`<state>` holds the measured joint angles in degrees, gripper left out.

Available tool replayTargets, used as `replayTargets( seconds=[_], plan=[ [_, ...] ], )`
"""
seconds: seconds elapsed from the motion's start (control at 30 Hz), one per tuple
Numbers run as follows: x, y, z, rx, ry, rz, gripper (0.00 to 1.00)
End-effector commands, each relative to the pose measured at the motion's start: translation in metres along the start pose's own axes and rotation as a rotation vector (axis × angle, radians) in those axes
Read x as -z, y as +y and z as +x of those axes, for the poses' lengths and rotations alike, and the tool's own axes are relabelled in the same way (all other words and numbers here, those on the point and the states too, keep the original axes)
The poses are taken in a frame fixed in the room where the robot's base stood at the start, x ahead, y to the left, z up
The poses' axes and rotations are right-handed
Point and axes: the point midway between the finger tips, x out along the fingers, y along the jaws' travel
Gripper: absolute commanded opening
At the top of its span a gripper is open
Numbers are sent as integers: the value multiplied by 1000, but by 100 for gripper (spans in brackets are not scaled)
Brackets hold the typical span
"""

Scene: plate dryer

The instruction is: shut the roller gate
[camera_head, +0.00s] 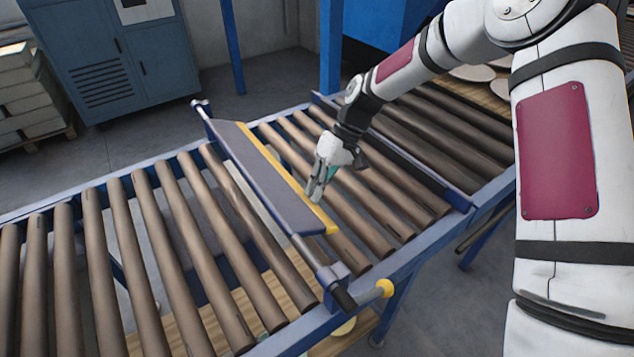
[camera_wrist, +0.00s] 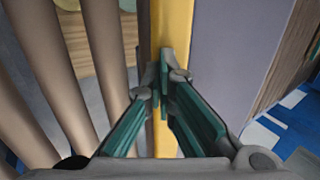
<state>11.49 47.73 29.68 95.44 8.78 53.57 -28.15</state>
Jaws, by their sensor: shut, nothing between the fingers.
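The roller gate (camera_head: 262,180) is a grey-blue panel with a yellow edge strip (camera_head: 284,176), set across the roller conveyor. It is mounted along a bar with a dark end (camera_head: 343,298) at the conveyor's near side. The panel leans to the right, its yellow edge above the rollers; its exact angle is hard to tell. In the wrist view the closed fingertips (camera_wrist: 164,70) overlap the yellow strip (camera_wrist: 161,135), with the panel (camera_wrist: 213,55) to the right. Contact is unclear.
Brown rollers (camera_head: 150,260) run left of the gate and more lie to its right. A blue frame rail (camera_head: 408,262) with a yellow knob (camera_head: 385,288) borders the near side. A blue cabinet (camera_head: 100,60) stands behind. A second crossbar (camera_head: 425,170) lies right of my gripper.

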Motion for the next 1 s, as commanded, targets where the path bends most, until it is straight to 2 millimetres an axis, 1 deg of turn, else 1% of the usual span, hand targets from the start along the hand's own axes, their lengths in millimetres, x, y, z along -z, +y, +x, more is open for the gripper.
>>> replayTargets(
  seconds=[0.03,0.2,0.4,0.63,0.8,1.0],
  plan=[
    [1,6,9,51,-1,5,0],
    [1,10,28,213,-1,5,0],
    [1,11,51,401,-1,4,0],
    [0,6,72,590,-1,3,0],
    [0,1,82,687,-1,1,0],
    [0,-3,90,676,-1,-1,0]
  ],
)
